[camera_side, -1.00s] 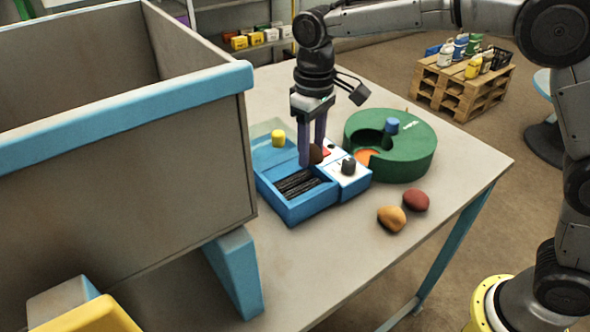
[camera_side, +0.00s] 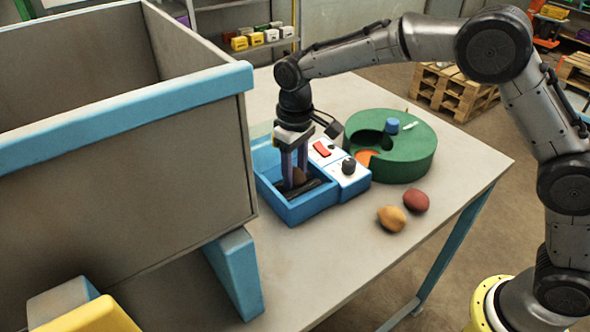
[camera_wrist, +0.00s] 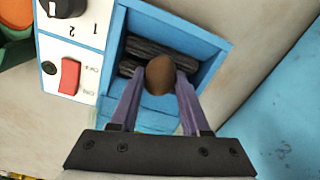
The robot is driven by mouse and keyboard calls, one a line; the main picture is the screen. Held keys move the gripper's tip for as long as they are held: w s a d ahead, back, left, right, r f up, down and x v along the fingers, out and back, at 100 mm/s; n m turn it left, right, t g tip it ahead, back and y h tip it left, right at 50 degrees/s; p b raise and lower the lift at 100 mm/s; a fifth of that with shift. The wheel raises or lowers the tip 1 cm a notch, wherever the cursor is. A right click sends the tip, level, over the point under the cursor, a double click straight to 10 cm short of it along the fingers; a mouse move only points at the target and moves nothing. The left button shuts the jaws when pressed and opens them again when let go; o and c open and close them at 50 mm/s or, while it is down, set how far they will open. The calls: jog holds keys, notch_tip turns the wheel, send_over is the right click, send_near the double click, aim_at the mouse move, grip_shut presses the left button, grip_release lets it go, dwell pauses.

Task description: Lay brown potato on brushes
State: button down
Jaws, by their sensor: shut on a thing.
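The brown potato (camera_wrist: 160,75) is between the fingertips of my gripper (camera_wrist: 158,84) in the wrist view. In the side view my gripper (camera_side: 294,181) is shut on the potato (camera_side: 298,177) and reaches down into the blue box. The dark ribbed brushes (camera_wrist: 147,58) lie in the box's recess, directly under and behind the potato. They also show in the side view (camera_side: 312,187), partly hidden by the fingers. I cannot tell whether the potato touches the brushes.
The blue box (camera_side: 300,212) has a white panel with a red switch (camera_side: 321,149) and a dark knob (camera_side: 348,165). A green round unit (camera_side: 412,160) stands to its right. A yellow-orange potato (camera_side: 391,218) and a red potato (camera_side: 416,201) lie on the table. A large grey bin (camera_side: 130,190) stands at left.

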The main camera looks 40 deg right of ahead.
aim_at(295, 170)
jog(key=shift+f, duration=0.15)
jog(key=shift+c, duration=1.9)
grip_release()
notch_tip(295, 170, up, 11)
jog(key=s+d+r+m+t, duration=0.1)
jog(key=s+d+r+t, duration=0.1)
jog(key=s+d+r, duration=0.55)
jog(key=s+d+f+t, duration=0.1)
jog(key=s+d+f, duration=0.1)
jog(key=s, duration=0.5)
jog(key=s+d+f+m+t, duration=0.1)
jog(key=s+d, duration=0.3)
jog(key=s, duration=0.4)
jog(key=s+d+f+m+t, duration=0.1)
jog(key=s+d+f, duration=0.2)
jog(key=s, duration=0.4)
jog(key=shift+s+d+f+t, duration=0.15)
jog(key=shift+s+f+t, duration=0.15)
jog(key=shift+s+f, duration=0.15)
